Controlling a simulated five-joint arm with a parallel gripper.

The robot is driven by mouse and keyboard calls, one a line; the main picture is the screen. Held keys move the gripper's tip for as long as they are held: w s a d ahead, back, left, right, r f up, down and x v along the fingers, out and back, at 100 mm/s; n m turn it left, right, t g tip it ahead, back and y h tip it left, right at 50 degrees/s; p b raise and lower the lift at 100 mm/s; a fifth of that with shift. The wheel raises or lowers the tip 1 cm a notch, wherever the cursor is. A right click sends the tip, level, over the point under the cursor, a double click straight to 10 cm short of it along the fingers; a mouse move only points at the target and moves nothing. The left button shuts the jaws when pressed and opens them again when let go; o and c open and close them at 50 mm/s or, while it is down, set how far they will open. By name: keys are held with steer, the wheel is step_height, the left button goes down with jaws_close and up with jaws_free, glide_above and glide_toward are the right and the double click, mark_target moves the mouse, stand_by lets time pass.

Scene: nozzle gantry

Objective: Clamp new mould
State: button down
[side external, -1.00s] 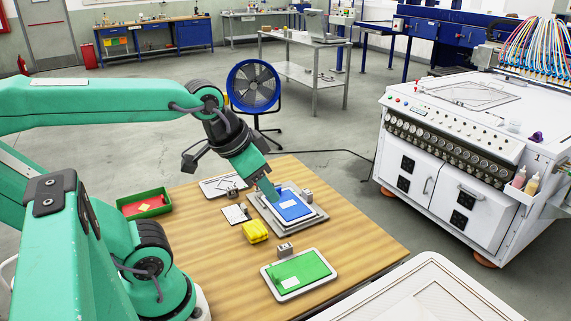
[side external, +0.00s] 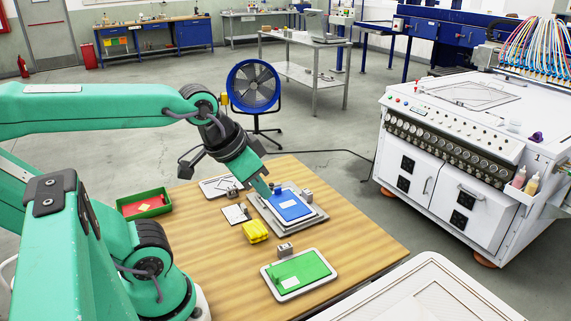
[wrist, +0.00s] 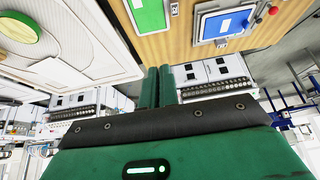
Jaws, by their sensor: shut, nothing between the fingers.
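A blue mould (side external: 293,208) with a white label lies on a grey stepped plate (side external: 306,227) on the wooden table. It also shows in the wrist view (wrist: 225,24). A green mould (side external: 303,268) with a white label lies in a white tray (side external: 329,272) at the table's front; it shows in the wrist view (wrist: 151,14). Small grey clamp-like blocks (side external: 307,195) (side external: 285,249) stand beside the plate and behind the tray. My gripper (side external: 267,194) is shut and empty, by the blue mould's back left edge. Whether it touches is unclear. Its fingers lie together in the wrist view (wrist: 157,86).
A yellow object (side external: 255,232) sits left of the plate, near a small clipboard (side external: 235,214). A paper-topped board (side external: 214,188) lies behind. A green bin (side external: 145,203) stands at the left table edge. A white machine (side external: 450,170) stands right, beyond clear floor.

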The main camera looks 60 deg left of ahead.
steer(key=w+a+f+y, duration=0.1)
steer(key=w+a+f, duration=0.1)
steer(key=a, duration=0.5)
steer(key=w+a+f+m+y, duration=0.1)
steer(key=w+a+f, duration=0.1)
steer(key=a+f, duration=0.3)
steer(key=w+a+f+y, duration=0.2)
steer(key=a+f, duration=0.1)
steer(key=a, duration=0.6)
steer(key=shift+a+f+m, duration=0.25)
steer(key=shift+f+m, duration=0.1)
steer(key=shift+m, duration=0.05)
steer(key=shift+w+f, duration=0.1)
steer(key=shift+w, duration=0.1)
steer(key=shift+x, duration=4.75)
steer(key=shift+a+f, duration=0.25)
steer(key=shift+a, duration=0.05)
steer(key=shift+w+a+f, duration=0.15)
steer(key=shift+w+a, duration=0.1)
steer(key=shift+a, duration=0.6)
steer(key=shift+w+a+f, duration=0.15)
steer(key=shift+w+a, duration=0.05)
steer(key=shift+a, duration=0.65)
